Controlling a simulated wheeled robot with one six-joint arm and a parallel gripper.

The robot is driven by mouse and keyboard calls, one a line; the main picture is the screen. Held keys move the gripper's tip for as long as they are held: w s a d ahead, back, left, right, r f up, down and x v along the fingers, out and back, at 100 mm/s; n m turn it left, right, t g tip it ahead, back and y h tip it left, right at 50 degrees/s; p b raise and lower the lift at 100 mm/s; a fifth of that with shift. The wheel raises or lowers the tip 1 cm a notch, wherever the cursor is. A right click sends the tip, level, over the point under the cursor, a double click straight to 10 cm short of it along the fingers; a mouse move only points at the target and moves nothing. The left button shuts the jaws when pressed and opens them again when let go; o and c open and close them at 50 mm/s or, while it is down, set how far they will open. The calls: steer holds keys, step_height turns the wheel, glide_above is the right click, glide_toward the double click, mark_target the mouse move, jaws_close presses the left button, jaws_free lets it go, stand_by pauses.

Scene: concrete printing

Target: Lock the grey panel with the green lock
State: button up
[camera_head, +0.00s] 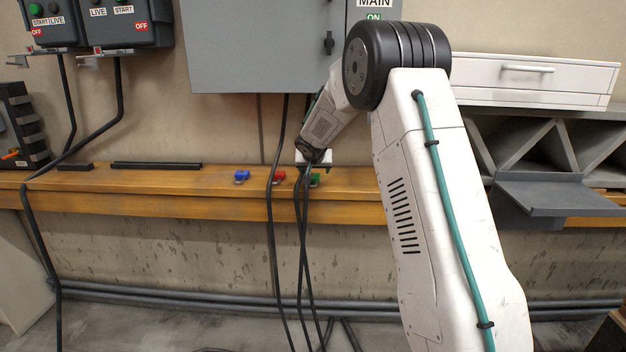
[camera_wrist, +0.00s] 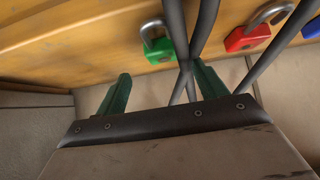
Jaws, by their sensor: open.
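The green lock (camera_head: 315,180) lies on the wooden ledge in the head view, just below my gripper (camera_head: 314,166). In the wrist view the green lock (camera_wrist: 160,51), with its silver shackle, lies beyond the fingertips, roughly between them. My gripper (camera_wrist: 162,72) is open and empty, with its two green fingers apart. Dark cables run across the wrist view, close to the right finger and the lock's right edge. The large grey panel (camera_head: 255,45) hangs on the wall above the ledge, marked MAIN and ON, with a dark handle (camera_head: 330,43) on its front.
A red lock (camera_head: 278,177) and a blue lock (camera_head: 241,176) lie left of the green one on the ledge (camera_head: 140,182). Black cables (camera_head: 271,215) hang before the ledge. Two dark START boxes (camera_head: 125,22) are upper left. A white drawer (camera_head: 530,72) is at right.

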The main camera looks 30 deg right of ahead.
mark_target(313, 174)
steer(key=x, duration=0.5)
steer(key=shift+a+f, duration=0.1)
steer(key=shift+a, duration=0.3)
steer(key=c, duration=1.2)
steer(key=shift+r, duration=0.2)
